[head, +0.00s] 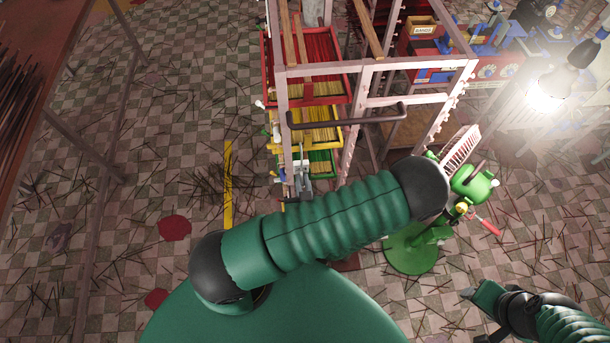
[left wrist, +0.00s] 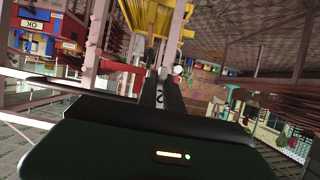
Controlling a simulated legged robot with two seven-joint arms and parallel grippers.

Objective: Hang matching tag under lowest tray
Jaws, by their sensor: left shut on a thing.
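A tall pale rack holds stacked trays: a red one (head: 347,97), a yellow one (head: 338,131), and a green one (head: 330,173) lowest. Each holds thin sticks. My left gripper (head: 303,178) is at the front of the green tray. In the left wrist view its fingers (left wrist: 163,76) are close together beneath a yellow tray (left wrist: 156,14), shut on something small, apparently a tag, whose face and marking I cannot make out. I cannot tell whether it touches the tray or a hook. My right gripper (head: 471,312) is apart from the rack, its fingers apparently spread and empty.
A green machine (head: 470,184) on a round base (head: 411,251) stands right of the rack. A red and blue stand (head: 465,68) is behind it, near a bright lamp (head: 546,92). Rack posts and a dark bar (head: 347,117) crowd the left gripper. Sticks litter the checkered floor.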

